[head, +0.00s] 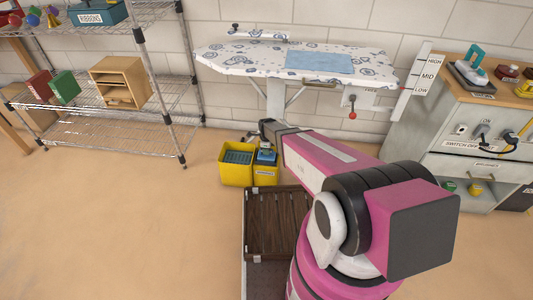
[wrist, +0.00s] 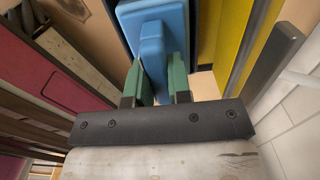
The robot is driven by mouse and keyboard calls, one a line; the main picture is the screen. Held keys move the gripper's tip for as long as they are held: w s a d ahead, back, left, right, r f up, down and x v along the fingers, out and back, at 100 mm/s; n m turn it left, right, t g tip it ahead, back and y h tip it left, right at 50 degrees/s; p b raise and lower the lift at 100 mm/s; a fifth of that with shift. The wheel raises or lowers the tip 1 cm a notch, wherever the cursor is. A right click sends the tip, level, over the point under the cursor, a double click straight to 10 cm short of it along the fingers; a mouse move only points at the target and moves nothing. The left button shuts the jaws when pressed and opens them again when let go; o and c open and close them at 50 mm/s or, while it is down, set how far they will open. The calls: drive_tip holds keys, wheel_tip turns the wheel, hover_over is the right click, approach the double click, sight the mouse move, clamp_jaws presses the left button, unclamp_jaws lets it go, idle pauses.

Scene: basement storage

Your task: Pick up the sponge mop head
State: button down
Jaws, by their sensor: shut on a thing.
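My gripper (wrist: 158,75) is shut on that raised grip, one green finger on each side. In the head view the blue mop head (head: 266,156) is small, at the smaller yellow bin (head: 265,177), below the end of my arm. I cannot tell whether it still touches the bin. My arm hides most of the gripper there.
A larger yellow bin (head: 236,168) with dark contents stands just left. A dark slatted crate (head: 275,225) is in front. An ironing board (head: 295,65) stands behind, a wire shelf (head: 110,133) left, a drawer cabinet (head: 470,135) right. The floor at left is clear.

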sight(266, 156)
drive_tip(key=r, duration=0.2)
drive_tip(key=s+r, duration=0.1)
drive_tip(key=r, duration=0.1)
drive_tip(key=shift+a+r, duration=0.2)
drive_tip(key=shift+r, duration=0.1)
drive_tip(key=s+a+r, duration=0.6)
drive_tip(key=s, duration=0.2)
drive_tip(key=shift+s+a, duration=0.2)
drive_tip(key=shift+a, duration=0.1)
drive_tip(key=c, duration=1.8)
unclamp_jaws()
drive_tip(key=shift+c, duration=0.2)
drive_tip(key=shift+r, duration=0.15)
clamp_jaws()
